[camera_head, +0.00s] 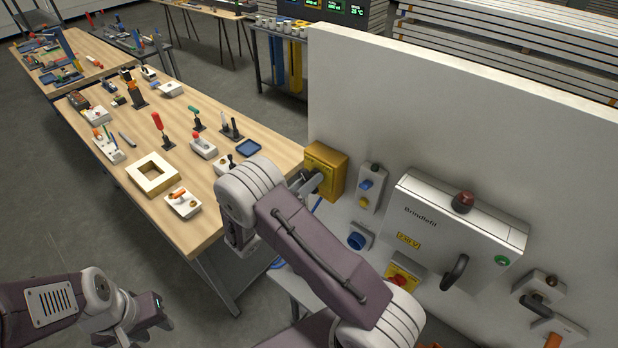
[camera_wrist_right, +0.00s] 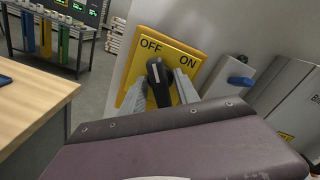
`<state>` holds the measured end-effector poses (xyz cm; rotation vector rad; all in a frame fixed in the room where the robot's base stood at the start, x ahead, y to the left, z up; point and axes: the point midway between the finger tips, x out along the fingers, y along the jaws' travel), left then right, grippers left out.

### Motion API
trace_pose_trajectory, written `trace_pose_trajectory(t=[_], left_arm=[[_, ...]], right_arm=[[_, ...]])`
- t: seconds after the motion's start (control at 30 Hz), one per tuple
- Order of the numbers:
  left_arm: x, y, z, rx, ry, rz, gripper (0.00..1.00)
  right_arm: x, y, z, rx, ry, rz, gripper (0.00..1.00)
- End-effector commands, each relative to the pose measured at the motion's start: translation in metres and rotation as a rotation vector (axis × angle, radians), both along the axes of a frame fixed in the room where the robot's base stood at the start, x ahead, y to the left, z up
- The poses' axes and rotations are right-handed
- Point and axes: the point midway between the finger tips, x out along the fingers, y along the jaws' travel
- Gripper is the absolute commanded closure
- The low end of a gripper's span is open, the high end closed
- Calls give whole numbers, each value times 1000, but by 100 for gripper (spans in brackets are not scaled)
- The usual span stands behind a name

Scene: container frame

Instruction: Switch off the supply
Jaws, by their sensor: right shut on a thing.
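The supply switch is a yellow box (camera_head: 331,157) fixed to the pale wall panel. In the right wrist view its yellow plate (camera_wrist_right: 190,48) carries the words OFF and ON, with OFF to the left. A black lever (camera_wrist_right: 157,76) stands out from the plate, its upper end just below OFF. My right gripper (camera_head: 314,182) is at the box, its two grey fingers on either side of the lever in the right wrist view (camera_wrist_right: 160,88), shut on it. My left gripper (camera_head: 152,312) is low at the left, away from the switch; its fingers are unclear.
The panel also bears a grey box with blue and yellow knobs (camera_head: 370,187), a blue round knob (camera_head: 356,240), a red-and-yellow switch (camera_head: 402,279) and a large cabinet (camera_head: 440,220) with a black handle. A wooden table (camera_head: 200,225) with several fixtures stands at left.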

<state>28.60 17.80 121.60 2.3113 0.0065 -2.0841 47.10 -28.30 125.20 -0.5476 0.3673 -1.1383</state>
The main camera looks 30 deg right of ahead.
Motion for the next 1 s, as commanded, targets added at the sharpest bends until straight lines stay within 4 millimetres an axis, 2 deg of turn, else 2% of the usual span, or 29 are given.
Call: trace_pose_trajectory(t=[0.4,0.93,0.97,1.0], left_arm=[[0,0,10,0,0,0,64],[0,0,10,0,0,0,64],[0,0,10,0,0,0,64],[0,0,10,0,0,0,64]], right_arm=[[1,1,2,-64,145,2,100],[1,1,1,-72,161,2,100],[1,1,1,-72,161,2,58],[1,1,1,-71,161,2,58]])
